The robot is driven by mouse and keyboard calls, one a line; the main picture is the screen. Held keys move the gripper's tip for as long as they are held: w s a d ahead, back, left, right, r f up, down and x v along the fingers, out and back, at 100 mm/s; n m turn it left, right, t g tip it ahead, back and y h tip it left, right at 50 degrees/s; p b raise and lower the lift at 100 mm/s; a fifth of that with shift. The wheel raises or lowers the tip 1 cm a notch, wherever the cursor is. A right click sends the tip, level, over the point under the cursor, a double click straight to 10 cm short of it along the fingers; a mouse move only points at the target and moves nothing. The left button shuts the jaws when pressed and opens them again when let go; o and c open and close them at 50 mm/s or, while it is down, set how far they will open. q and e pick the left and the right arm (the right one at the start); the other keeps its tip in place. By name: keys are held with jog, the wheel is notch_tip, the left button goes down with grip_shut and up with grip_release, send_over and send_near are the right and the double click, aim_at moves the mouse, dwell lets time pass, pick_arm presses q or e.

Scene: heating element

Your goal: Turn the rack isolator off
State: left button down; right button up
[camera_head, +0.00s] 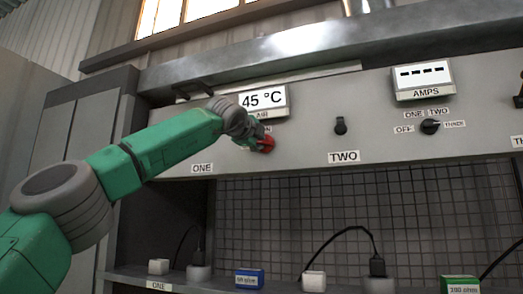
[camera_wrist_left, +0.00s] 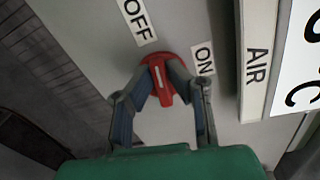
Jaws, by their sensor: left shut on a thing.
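The red rotary switch (camera_wrist_left: 161,84) is on the grey panel, between an OFF label (camera_wrist_left: 137,21) and an ON label (camera_wrist_left: 203,62) in the left wrist view. A pale line runs along its raised grip. Its red edge also shows in the head view (camera_head: 267,144), below the 45 °C display. My left gripper (camera_wrist_left: 162,83) has its two fingers closed on either side of the switch's grip. In the head view my left gripper (camera_head: 259,139) covers part of the switch and its labels. I cannot tell which label the switch points to. My right gripper is not in view.
The AIR temperature display (camera_head: 263,99) stands out close above my left gripper. A black knob (camera_head: 340,126) above TWO and a selector (camera_head: 430,127) under the AMPS meter (camera_head: 423,78) are farther right. A shelf below holds plugs, cables and a blue box (camera_head: 249,278).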

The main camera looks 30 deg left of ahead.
pick_arm(q)
jog(key=shift+a+f+n+b, duration=0.15)
jog(key=shift+n+b, duration=0.3)
jog(key=shift+n, duration=0.35)
jog(key=c, duration=1.6)
grip_release()
jog(key=shift+o, duration=0.2)
jog(key=shift+s+a, duration=0.15)
jog(key=shift+a, duration=0.1)
jog(key=shift+f, duration=0.1)
